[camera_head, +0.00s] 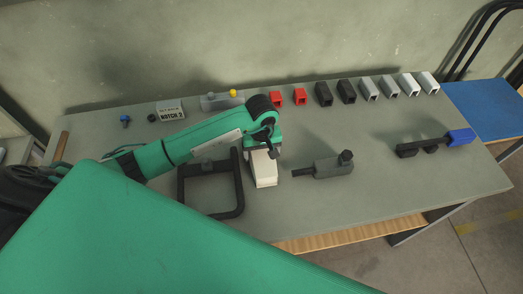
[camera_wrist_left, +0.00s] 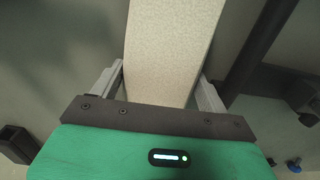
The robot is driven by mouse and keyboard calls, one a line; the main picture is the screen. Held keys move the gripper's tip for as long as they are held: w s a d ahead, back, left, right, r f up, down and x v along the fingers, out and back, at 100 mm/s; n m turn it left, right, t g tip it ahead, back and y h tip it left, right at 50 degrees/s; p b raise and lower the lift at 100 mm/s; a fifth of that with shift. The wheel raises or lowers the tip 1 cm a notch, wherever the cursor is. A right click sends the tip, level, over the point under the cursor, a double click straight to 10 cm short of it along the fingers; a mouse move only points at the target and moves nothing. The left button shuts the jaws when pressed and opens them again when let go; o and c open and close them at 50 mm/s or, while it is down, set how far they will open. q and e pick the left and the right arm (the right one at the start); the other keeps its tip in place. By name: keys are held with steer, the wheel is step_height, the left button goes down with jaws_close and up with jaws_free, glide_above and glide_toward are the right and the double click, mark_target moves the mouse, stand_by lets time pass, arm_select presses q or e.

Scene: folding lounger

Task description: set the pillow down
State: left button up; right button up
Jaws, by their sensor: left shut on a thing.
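The pillow (camera_head: 265,172) is a cream, pale block on the right side of a black frame (camera_head: 239,190) on the grey table. My left gripper (camera_head: 262,150) is over its far end and shut on it. In the left wrist view the speckled cream pillow (camera_wrist_left: 165,50) runs up between the two grey fingers of my left gripper (camera_wrist_left: 161,88). Whether the pillow's underside touches the table or frame cannot be told. My right gripper is not in view.
A dark grey clamp-like part (camera_head: 325,168) lies right of the pillow. A black tool with a blue end (camera_head: 458,137) lies further right. Red, black and grey blocks (camera_head: 360,90) line the back edge. A labelled box (camera_head: 170,110) stands back left. The table (camera_head: 390,190) is clear front right.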

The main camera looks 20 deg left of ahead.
arm_select(q)
steer(key=shift+f, duration=0.1)
steer(key=shift+f+b, duration=0.15)
steer(key=shift+b, duration=0.15)
steer(key=o, duration=1)
steer(key=shift+o, duration=0.2)
